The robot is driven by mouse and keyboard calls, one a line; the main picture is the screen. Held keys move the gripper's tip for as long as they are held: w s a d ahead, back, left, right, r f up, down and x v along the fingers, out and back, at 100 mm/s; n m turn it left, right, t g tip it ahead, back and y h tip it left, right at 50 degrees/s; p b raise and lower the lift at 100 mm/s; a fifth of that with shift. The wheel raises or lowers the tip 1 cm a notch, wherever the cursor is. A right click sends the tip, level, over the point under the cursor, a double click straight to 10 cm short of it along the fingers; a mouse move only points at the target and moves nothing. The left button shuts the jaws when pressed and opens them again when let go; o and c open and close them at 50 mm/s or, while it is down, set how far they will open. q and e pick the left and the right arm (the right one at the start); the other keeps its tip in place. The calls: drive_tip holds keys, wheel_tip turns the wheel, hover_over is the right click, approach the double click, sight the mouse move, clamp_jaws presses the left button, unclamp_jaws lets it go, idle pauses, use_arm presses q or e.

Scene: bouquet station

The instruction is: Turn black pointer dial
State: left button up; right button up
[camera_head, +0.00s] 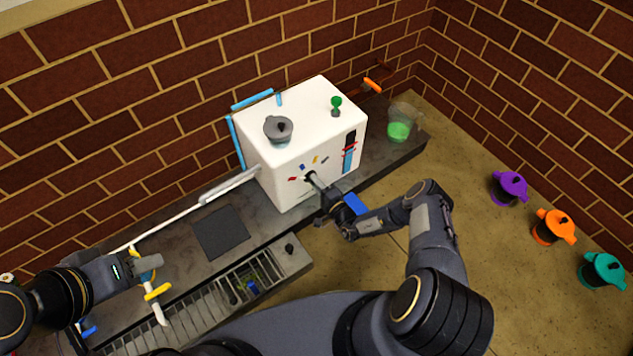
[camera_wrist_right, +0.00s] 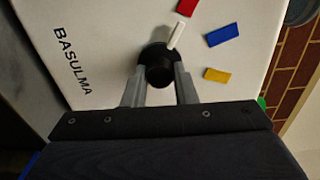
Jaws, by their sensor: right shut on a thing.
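The black pointer dial (camera_wrist_right: 160,68) sits on the front face of a white box (camera_head: 290,130). My right gripper (camera_wrist_right: 160,82) is shut on the dial, one finger on each side. In the head view my right gripper (camera_head: 317,183) reaches the box front and partly hides the dial. My left gripper (camera_head: 158,260) is far left, away from the box; its finger gap is unclear.
A grey lidded pot (camera_head: 278,129) and a green-topped knob (camera_head: 336,104) are on the box top. A glass with green contents (camera_head: 400,126) stands right of the box. A dark mat (camera_head: 220,232) and a slatted tray (camera_head: 190,318) lie left.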

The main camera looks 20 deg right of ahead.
drive_tip(key=shift+n, duration=0.3)
drive_tip(key=o, duration=1)
drive_tip(key=p+v, duration=0.2)
drive_tip(key=v, duration=0.5)
drive_tip(key=shift+s, duration=0.35)
drive_tip(key=shift+d, duration=0.15)
